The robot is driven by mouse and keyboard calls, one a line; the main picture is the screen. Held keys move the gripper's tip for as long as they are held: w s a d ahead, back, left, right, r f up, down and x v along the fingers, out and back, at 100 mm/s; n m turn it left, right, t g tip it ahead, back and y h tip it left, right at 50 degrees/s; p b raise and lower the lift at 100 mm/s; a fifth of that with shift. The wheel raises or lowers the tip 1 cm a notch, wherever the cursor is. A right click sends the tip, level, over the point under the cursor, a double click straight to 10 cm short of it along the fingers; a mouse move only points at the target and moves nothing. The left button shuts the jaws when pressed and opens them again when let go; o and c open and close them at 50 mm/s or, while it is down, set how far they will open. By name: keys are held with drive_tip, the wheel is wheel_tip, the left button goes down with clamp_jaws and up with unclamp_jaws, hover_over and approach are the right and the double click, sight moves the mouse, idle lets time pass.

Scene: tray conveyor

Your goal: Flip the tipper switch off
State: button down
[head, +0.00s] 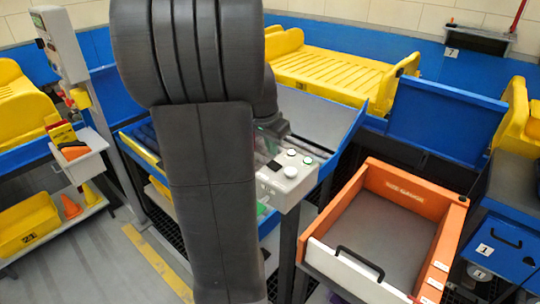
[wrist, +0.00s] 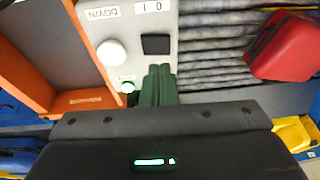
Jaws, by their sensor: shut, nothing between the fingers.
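The light grey control box (head: 290,182) stands on a post right of my arm in the head view. In the wrist view its panel (wrist: 125,65) carries a black rocker switch (wrist: 156,44) under a "1 0" label, a white round button (wrist: 111,52) beside a "DOWN" label, and a lit green-white lamp (wrist: 127,87). My gripper (wrist: 159,69) is shut and empty, its dark green fingers together. The fingertips lie just below the rocker in the picture; I cannot tell whether they touch the panel. In the head view my arm mostly hides the gripper.
An orange open-topped box (head: 445,238) with a white front and black handle stands right of the control box. A red object (wrist: 288,46) lies by the grey rollers (wrist: 215,50) in the wrist view. A yellow slatted bed (head: 330,72) is behind. Shelves with cones stand left.

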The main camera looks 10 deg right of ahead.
sight(271, 164)
drive_tip(key=shift+w+a+f, duration=0.1)
drive_tip(key=shift+w+f, duration=0.05)
drive_tip(key=shift+f, duration=0.85)
drive_tip(key=shift+w+a+f, duration=0.1)
drive_tip(key=shift+w+f, duration=0.05)
drive_tip(key=shift+f, duration=0.85)
drive_tip(key=shift+f, duration=0.1)
